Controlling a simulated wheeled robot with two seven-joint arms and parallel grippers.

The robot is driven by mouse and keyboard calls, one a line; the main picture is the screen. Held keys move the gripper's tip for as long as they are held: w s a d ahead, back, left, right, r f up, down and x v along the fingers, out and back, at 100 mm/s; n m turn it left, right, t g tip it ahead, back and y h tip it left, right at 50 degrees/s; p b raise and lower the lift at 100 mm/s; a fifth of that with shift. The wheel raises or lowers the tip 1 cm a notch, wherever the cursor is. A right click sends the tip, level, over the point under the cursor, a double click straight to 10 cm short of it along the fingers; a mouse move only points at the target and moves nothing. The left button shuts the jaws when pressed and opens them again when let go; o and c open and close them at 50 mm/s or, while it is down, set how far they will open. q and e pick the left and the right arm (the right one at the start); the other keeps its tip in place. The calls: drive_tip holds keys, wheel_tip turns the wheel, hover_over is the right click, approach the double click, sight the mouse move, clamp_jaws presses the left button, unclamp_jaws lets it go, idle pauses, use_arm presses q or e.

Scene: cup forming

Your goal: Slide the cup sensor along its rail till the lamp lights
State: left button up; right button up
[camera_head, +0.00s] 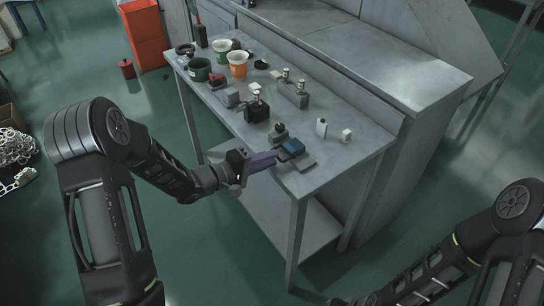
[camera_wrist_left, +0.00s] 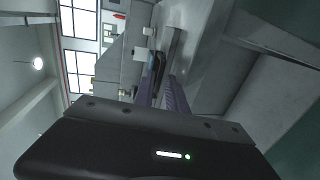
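My left gripper (camera_head: 273,158) has purple fingers and reaches in from the left, tips close to the block. In the left wrist view the fingers (camera_wrist_left: 160,82) are apart, with the dark blue block (camera_wrist_left: 157,63) near their tips. I cannot tell whether they touch it. My right gripper (camera_head: 338,300) is low at the bottom edge, mostly cut off. I cannot make out a lit lamp.
The grey table (camera_head: 345,170) also holds a black device (camera_head: 256,110), a grey device (camera_head: 292,94), a white box (camera_head: 321,127) and a small white cube (camera_head: 346,135). An orange cup (camera_head: 238,68) and a green cup (camera_head: 199,70) stand farther back. A raised grey bench borders the right.

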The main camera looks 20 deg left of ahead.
use_arm(q)
drive_tip(key=shift+w+d+f, duration=0.15)
drive_tip(key=shift+w+d, duration=0.3)
drive_tip(key=shift+w, duration=0.1)
clamp_jaws()
idle(1.1)
